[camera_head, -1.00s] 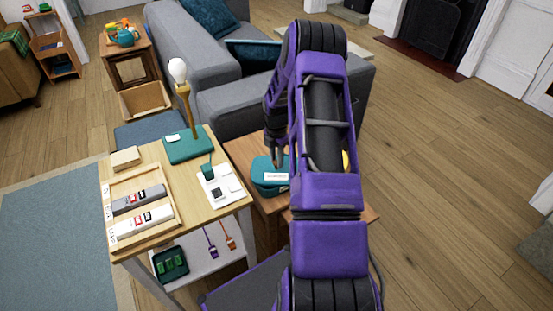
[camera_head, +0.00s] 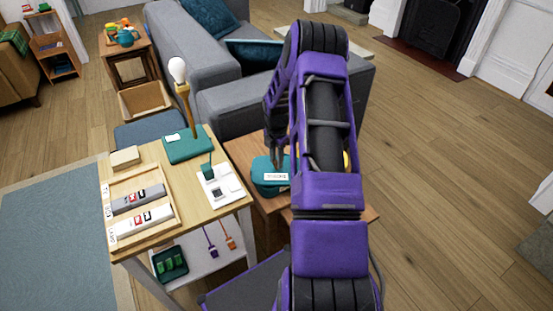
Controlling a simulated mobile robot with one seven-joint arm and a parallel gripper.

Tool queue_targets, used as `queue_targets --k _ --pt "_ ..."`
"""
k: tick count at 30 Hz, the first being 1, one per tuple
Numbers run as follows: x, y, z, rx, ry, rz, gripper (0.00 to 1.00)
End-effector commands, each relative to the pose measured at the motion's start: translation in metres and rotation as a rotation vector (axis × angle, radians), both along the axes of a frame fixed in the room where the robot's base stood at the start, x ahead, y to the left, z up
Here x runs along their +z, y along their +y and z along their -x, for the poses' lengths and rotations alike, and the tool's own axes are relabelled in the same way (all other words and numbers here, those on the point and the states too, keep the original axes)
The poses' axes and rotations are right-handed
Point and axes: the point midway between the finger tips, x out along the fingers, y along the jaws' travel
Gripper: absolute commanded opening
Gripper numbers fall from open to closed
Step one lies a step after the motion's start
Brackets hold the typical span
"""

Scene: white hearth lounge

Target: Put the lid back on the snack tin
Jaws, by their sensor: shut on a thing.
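The teal snack tin (camera_head: 268,189) is on a low wooden side table, left of my arm. Its teal lid (camera_head: 262,166) appears to lie at the top of the tin, above a white label on the front. My gripper (camera_head: 279,167) points down and is shut on the lid. My arm hides the right part of the tin, and I cannot tell whether the lid is fully seated.
The wooden side table (camera_head: 244,152) is partly behind my arm, with a yellow thing showing beyond it. A taller work table (camera_head: 229,201) at left holds a lamp, a tray and a green box. A grey sofa (camera_head: 230,118) stands behind. Floor at right is clear.

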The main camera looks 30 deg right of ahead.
Motion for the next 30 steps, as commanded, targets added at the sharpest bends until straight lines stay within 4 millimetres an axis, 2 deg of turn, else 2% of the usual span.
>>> queue_targets --k 13,14,19,20,26,30 --pt "-0.0002 0.0003 -0.0001 0.000 0.000 0.000 0.00" --pt "-0.0002 0.0003 -0.0001 0.000 0.000 0.000 0.31" --pt "-0.0001 0.0003 -0.0001 0.000 0.000 0.000 0.61" --pt "-0.0001 0.0003 -0.0001 0.000 0.000 0.000 0.64" --pt "-0.0001 0.0003 -0.0001 0.000 0.000 0.000 0.64" --pt "-0.0002 0.0003 -0.0001 0.000 0.000 0.000 0.89"
